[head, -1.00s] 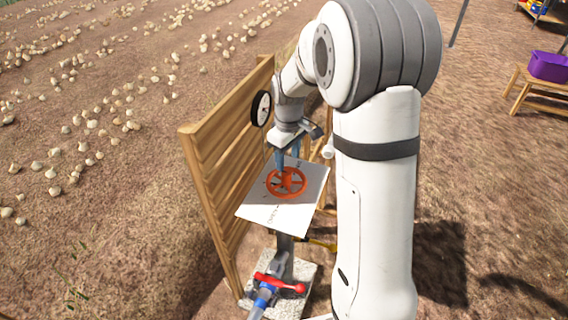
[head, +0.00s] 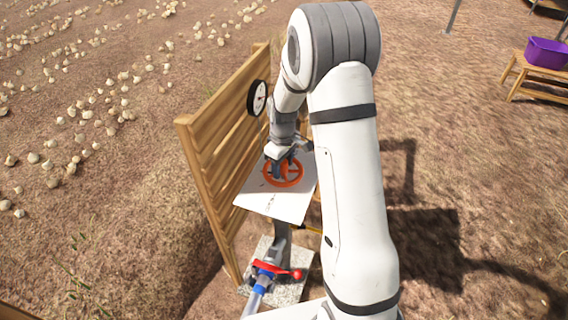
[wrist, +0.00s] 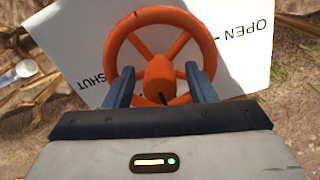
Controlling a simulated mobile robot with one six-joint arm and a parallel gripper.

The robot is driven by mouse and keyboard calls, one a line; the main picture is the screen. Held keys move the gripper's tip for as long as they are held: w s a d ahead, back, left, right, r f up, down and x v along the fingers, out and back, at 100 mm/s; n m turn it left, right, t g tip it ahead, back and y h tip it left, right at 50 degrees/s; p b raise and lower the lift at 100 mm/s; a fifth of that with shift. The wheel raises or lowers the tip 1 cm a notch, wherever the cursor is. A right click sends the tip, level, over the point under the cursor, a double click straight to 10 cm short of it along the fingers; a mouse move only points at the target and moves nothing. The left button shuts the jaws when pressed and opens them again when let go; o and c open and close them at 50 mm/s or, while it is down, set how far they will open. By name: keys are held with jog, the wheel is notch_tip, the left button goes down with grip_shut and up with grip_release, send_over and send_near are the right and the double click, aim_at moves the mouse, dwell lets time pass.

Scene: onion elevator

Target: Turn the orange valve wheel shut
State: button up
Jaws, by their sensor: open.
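The orange valve wheel (head: 284,173) lies over a white plate (head: 272,204) beside the wooden fence. In the wrist view the wheel (wrist: 160,24) shows its rim, spokes and central hub. The plate (wrist: 238,62) carries the words OPEN on the right and SHUT on the left. My gripper (wrist: 160,84) is open, with one finger on each side of the hub. In the head view my gripper (head: 282,168) is down at the wheel and hides part of it. I cannot tell whether the fingers touch the spokes.
A slatted wooden fence (head: 224,150) with a round gauge (head: 258,98) stands left of the wheel. Below is a red-handled valve (head: 276,270) on a blue-ended pipe. A purple tub (head: 546,53) sits on a wooden bench at the far right.

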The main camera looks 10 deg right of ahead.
jog(key=c, duration=0.9)
jog(key=shift+d, duration=0.2)
jog(key=shift+c, duration=0.4)
jog(key=shift+a, duration=0.15)
jog(key=shift+f+m+b, duration=0.1)
jog(key=shift+m+b, duration=1)
jog(key=shift+m, duration=0.7)
jog(key=m+b, duration=0.2)
jog(key=m, duration=0.3)
jog(key=m+b, duration=0.1)
jog(key=m, duration=0.4)
jog(key=shift+s+m+b, duration=0.1)
jog(key=shift+m+b, duration=0.55)
jog(key=shift+m, duration=1.45)
